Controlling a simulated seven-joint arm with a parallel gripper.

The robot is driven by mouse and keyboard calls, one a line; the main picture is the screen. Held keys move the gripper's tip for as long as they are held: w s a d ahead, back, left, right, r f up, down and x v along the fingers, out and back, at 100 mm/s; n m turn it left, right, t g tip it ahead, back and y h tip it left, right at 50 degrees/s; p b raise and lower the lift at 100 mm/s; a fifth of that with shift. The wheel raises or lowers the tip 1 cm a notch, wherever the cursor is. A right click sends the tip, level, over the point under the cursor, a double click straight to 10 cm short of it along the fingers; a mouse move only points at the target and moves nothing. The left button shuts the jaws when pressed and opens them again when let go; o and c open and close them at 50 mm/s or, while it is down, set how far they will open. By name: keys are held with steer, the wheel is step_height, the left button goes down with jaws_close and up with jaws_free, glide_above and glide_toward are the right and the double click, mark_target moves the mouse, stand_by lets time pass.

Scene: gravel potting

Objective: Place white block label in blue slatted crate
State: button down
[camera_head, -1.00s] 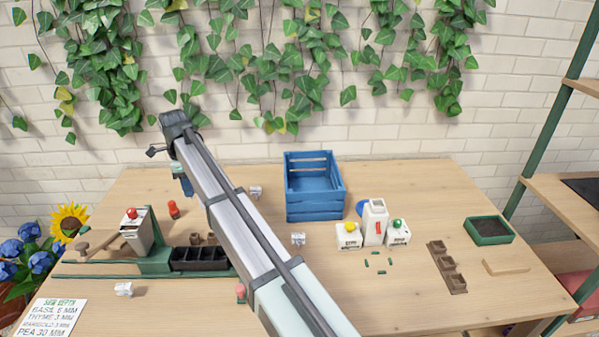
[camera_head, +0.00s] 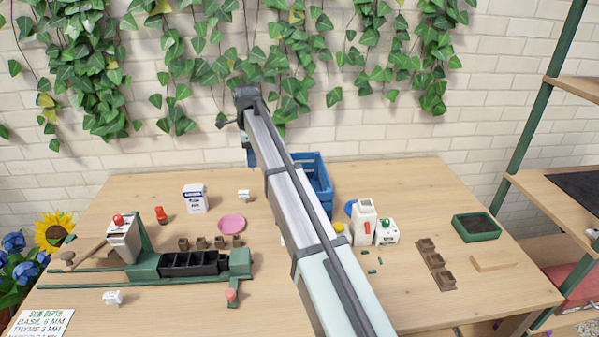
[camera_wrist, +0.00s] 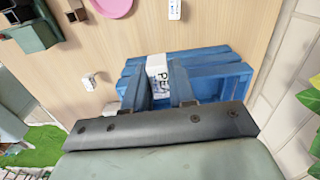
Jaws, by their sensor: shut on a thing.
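The blue slatted crate (camera_head: 320,184) stands at the back of the table, partly hidden behind my arm. It also shows in the wrist view (camera_wrist: 218,80). My gripper (camera_wrist: 160,88) is shut on a white block label (camera_wrist: 157,66) with dark lettering that looks like "PEA". In the wrist view the held label overlaps the crate; its height above or inside the crate cannot be told. Other white block labels lie on the table, one (camera_head: 244,196) behind the pink saucer and one (camera_head: 113,297) at the front left.
A pink saucer (camera_head: 232,224), a white packet (camera_head: 195,198) and a green stand with black cells (camera_head: 150,266) are left of my arm. White jugs (camera_head: 365,222), brown pots (camera_head: 435,264) and a green soil tray (camera_head: 477,227) are to the right. Ivy hangs on the wall behind.

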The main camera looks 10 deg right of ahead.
steer(key=w+d, duration=0.3)
steer(key=d, duration=1.3)
steer(key=shift+w+a+f, duration=0.1)
steer(key=shift+f, duration=3.65)
steer(key=shift+w+a+f, duration=0.1)
steer(key=shift+f, duration=3.65)
steer(key=shift+f, duration=0.15)
steer(key=c, duration=0.9)
jaws_free()
steer(key=shift+c, duration=0.2)
step_height(320, 180, up, 12)
steer(key=shift+r, duration=0.2)
